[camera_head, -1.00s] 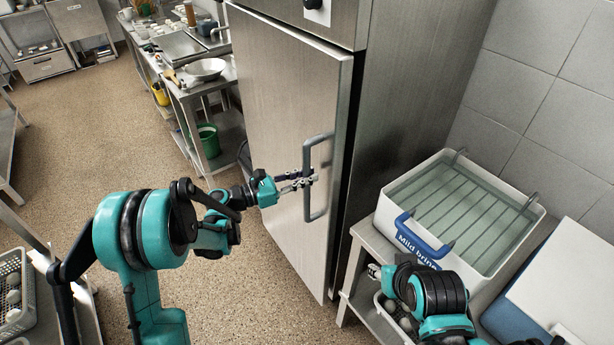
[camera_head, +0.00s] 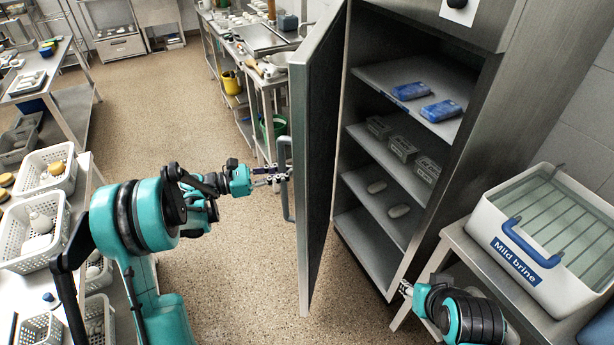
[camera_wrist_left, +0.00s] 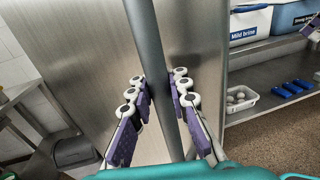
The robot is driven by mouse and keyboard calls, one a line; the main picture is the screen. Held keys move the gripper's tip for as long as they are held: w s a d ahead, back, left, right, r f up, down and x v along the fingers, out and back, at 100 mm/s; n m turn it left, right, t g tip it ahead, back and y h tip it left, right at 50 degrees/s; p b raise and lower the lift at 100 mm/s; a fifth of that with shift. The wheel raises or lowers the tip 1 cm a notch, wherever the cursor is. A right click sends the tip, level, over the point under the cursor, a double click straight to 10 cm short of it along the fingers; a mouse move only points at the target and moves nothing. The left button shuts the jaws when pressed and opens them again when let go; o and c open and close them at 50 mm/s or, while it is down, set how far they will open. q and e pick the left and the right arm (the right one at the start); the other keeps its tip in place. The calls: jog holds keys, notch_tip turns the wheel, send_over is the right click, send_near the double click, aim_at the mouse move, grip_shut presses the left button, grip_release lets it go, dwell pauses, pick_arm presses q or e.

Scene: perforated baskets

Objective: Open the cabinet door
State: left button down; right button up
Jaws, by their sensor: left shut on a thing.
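The steel cabinet (camera_head: 497,95) stands with its door (camera_head: 318,190) swung wide open toward the left, seen nearly edge-on in the head view. Its bar handle (camera_head: 284,160) is on the door's left-facing outer side. My left gripper (camera_head: 283,178) is shut on the handle; in the left wrist view the purple-padded fingers (camera_wrist_left: 160,88) sit on both sides of the grey bar (camera_wrist_left: 148,45). My right gripper (camera_head: 404,288) is low, near the cabinet's bottom front corner, away from the door; its fingers are too small to read.
Cabinet shelves hold blue packs (camera_head: 440,110), small boxes (camera_head: 403,148) and pale oval items (camera_head: 399,211). A brine tub (camera_head: 545,225) stands on a side table at right. White perforated baskets (camera_head: 40,235) line the left. Floor (camera_head: 190,110) behind the left arm is clear.

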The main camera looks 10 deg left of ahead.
pick_arm(q)
jog(key=shift+w+a+f, duration=0.1)
jog(key=shift+a, duration=0.75)
jog(key=shift+w+a+f, duration=0.1)
jog(key=shift+a, duration=0.75)
jog(key=c, duration=1.6)
grip_release()
jog(key=shift+r, duration=0.1)
jog(key=shift+o, duration=0.9)
jog(key=shift+s+a+r, duration=0.1)
jog(key=shift+s, duration=0.1)
jog(key=shift+w, duration=0.1)
jog(key=v, duration=1.2)
